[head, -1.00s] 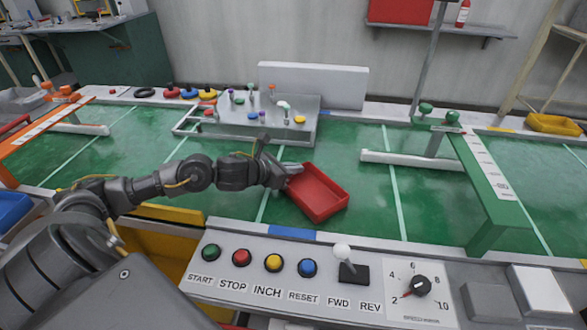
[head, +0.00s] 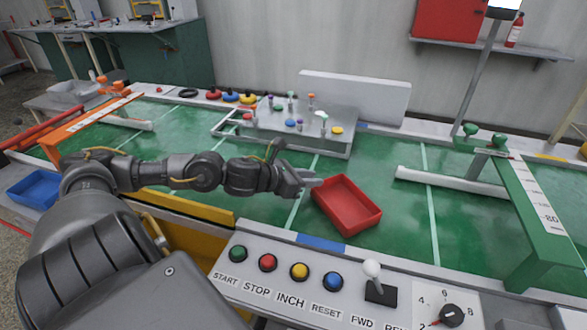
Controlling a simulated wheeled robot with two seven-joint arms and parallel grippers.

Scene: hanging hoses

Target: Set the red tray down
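The red tray (head: 348,207) is a shallow open box, empty inside. It appears to rest flat on the green belt surface, just behind the control panel. My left gripper (head: 311,179) reaches in from the left, and its fingertips are at the tray's upper left edge. Whether they touch the rim or how far they are parted is too small to tell. My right gripper is not in view.
The button panel (head: 310,290) with its white-knobbed lever (head: 372,268) lies in front. A grey fixture plate (head: 290,128) with small coloured knobs stands behind. A green gantry (head: 530,215) is to the right. Bare green surface (head: 385,185) surrounds the tray.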

